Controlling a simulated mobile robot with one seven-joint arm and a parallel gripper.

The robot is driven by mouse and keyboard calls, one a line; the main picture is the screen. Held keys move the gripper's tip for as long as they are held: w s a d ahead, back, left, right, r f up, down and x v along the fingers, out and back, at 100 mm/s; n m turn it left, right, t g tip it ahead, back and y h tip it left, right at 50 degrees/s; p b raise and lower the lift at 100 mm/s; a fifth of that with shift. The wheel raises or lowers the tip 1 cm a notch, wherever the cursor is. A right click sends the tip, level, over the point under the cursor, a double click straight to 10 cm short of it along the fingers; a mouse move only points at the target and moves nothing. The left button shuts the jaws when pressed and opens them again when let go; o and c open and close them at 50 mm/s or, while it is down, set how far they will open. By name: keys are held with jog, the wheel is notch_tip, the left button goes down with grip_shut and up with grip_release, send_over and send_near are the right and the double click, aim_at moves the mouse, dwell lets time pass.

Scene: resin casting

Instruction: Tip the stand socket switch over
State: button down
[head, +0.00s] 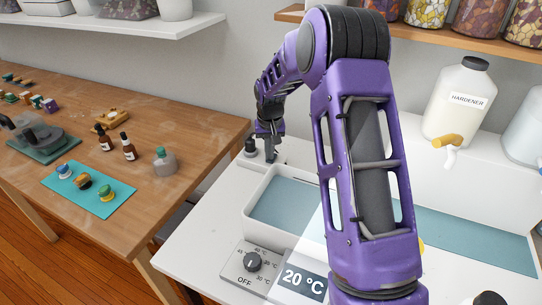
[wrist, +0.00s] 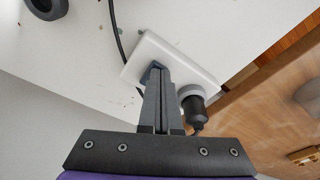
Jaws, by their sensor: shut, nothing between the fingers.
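The stand socket (wrist: 150,50) is a white block on the white worktop in the wrist view. Its small dark blue switch (wrist: 147,77) shows beside the fingertips and is partly hidden by them. I cannot tell which way the switch is tipped or whether the fingers touch it. A black plug (wrist: 193,103) sits in the socket's round outlet, to the right of the fingers. My gripper (wrist: 155,70) is shut and empty, with its tips over the socket. In the head view my gripper (head: 270,157) is at the worktop's far left corner, next to the plug (head: 250,147).
A water bath (head: 262,185) with a dial (head: 252,262) and a 20 °C display (head: 302,282) stands close to the gripper. A black cable (wrist: 116,35) runs beside the socket. A wooden table (head: 130,200) with bottles is at left. A hardener container (head: 458,105) stands at right.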

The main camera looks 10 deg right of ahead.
notch_tip(320, 180, up, 7)
jog(key=p, duration=0.3)
jog(key=shift+f+p, duration=0.2)
jog(key=shift+p, duration=0.2)
